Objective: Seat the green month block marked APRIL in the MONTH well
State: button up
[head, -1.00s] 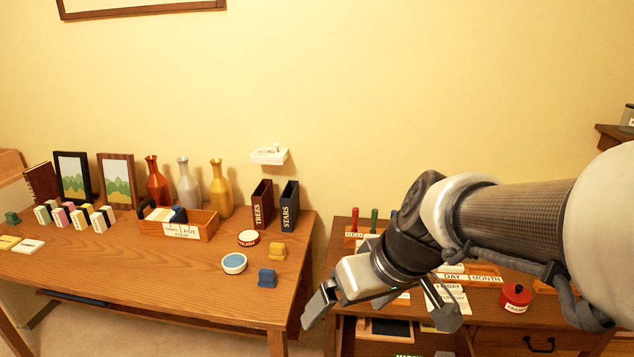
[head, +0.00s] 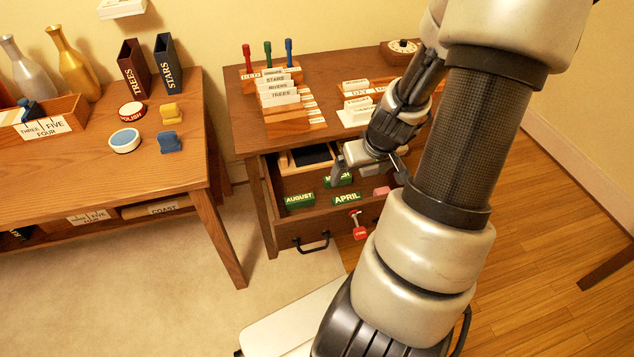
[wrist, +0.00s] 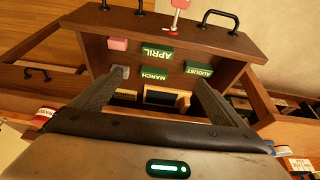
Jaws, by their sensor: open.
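The green APRIL block (head: 346,198) lies in the open drawer (head: 285,228), label up. It also shows upside down in the wrist view (wrist: 157,53). The green AUGUST block (head: 299,200) is to its left and the green MARCH block (head: 338,181) is behind it, partly hidden by my gripper. My gripper (head: 370,172) is open and empty above the drawer. In the wrist view its fingers (wrist: 158,80) are spread, and APRIL appears beyond them, towards the drawer front. The calendar holder (head: 357,91) on the desk shows part of a DAY label; my arm hides the MONTH well.
A pink block (head: 381,191) and a dark-centred tray (head: 307,157) are also in the drawer. A red tag (head: 360,232) hangs at the drawer front near the black handle (head: 312,243). Stacked cards (head: 280,95) and stamps stand on the desk. Another table (head: 150,185) is at left.

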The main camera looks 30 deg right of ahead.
jog(key=b, duration=0.3)
send_near(347, 198)
jog(key=x, duration=0.3)
jog(key=b+x, duration=0.1)
jog(key=x, duration=0.4)
jog(key=shift+d, duration=0.1)
jog(key=c, duration=1.1)
